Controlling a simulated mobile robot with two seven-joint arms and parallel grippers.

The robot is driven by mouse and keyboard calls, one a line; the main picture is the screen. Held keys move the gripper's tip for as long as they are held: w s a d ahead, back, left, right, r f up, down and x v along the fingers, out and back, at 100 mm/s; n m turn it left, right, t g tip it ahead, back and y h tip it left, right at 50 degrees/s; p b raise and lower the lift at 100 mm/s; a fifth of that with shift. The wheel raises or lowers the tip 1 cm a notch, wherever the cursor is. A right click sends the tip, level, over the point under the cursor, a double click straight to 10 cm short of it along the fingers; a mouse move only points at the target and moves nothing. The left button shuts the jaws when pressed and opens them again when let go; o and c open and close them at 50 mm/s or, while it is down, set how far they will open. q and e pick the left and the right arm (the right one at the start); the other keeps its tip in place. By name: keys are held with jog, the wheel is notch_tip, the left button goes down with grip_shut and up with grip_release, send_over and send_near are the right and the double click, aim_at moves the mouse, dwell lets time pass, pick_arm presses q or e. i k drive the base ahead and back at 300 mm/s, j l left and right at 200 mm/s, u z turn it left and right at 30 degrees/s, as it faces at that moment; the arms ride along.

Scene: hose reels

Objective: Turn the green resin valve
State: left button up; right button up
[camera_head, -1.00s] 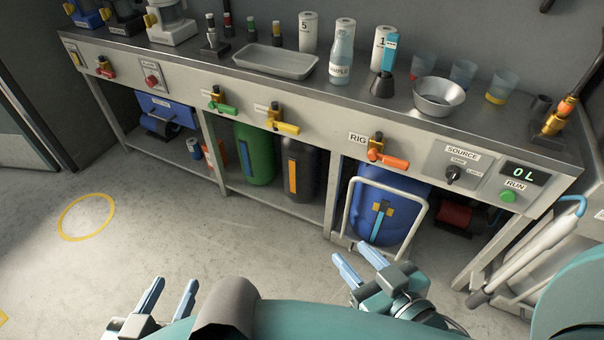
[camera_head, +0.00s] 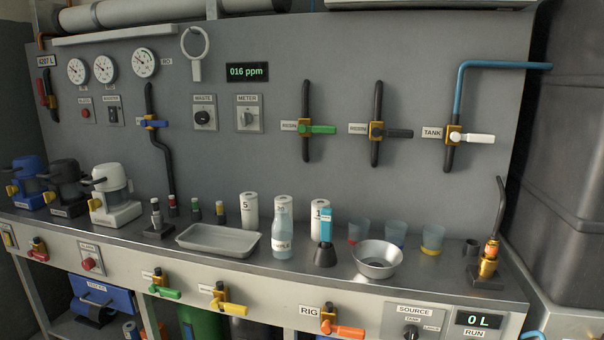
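A valve with a green lever (camera_head: 318,129) sits on a black vertical pipe on the back wall panel. Its lever points right, across the pipe, and the small label on its left seems to read RESIN. Just right of it is a similar valve with a black lever (camera_head: 398,133) and a similar label. A second green-levered valve (camera_head: 165,291) is on the bench front at the lower left, its lever pointing right and its label too small to read. Neither of my grippers is in view.
The bench top (camera_head: 445,283) runs below the wall panel, with a tray (camera_head: 218,240), bottles, cups and a metal bowl (camera_head: 378,262) on it. A white-levered TANK valve (camera_head: 478,138) is at the right. A bent black tool stands by a brass fitting (camera_head: 488,262).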

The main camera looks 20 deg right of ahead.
aim_at(302, 128)
jog(key=i+l+z, duration=0.1)
jog(key=i, duration=0.3)
jog(key=i+l+z, duration=0.1)
jog(key=i, duration=0.3)
